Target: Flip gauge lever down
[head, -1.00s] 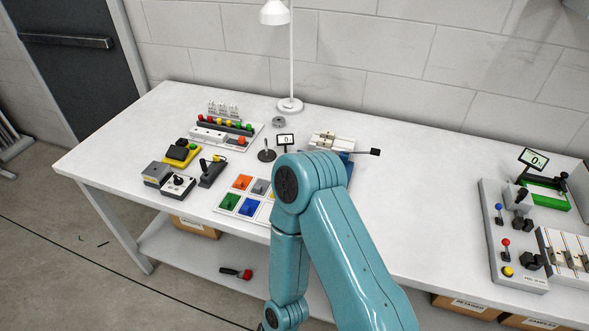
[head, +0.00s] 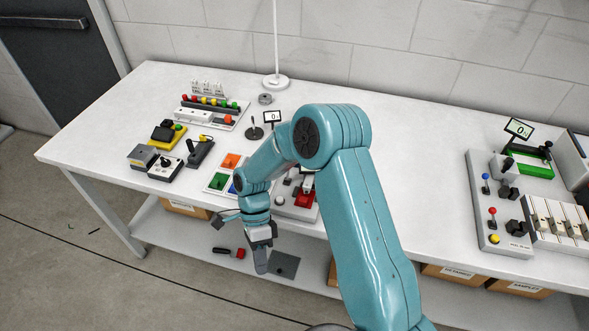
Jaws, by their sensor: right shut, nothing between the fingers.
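Two small displays reading 0 stand on the white table. One display (head: 272,117) stands behind the coloured tiles, beside a short upright dark lever on a round base (head: 255,130). The other display (head: 518,129) stands at the right by a green-based device (head: 530,169) with a dark handle (head: 546,151). I cannot tell which is the gauge with the task's lever. My right gripper (head: 261,267) is shut and empty, pointing down in front of the table's front edge, apart from both. My right arm hides part of the table's middle. My left gripper is not in view.
Switch boxes (head: 165,167) stand at the left, a control panel (head: 499,233) at the right. A lamp base (head: 276,82) stands behind.

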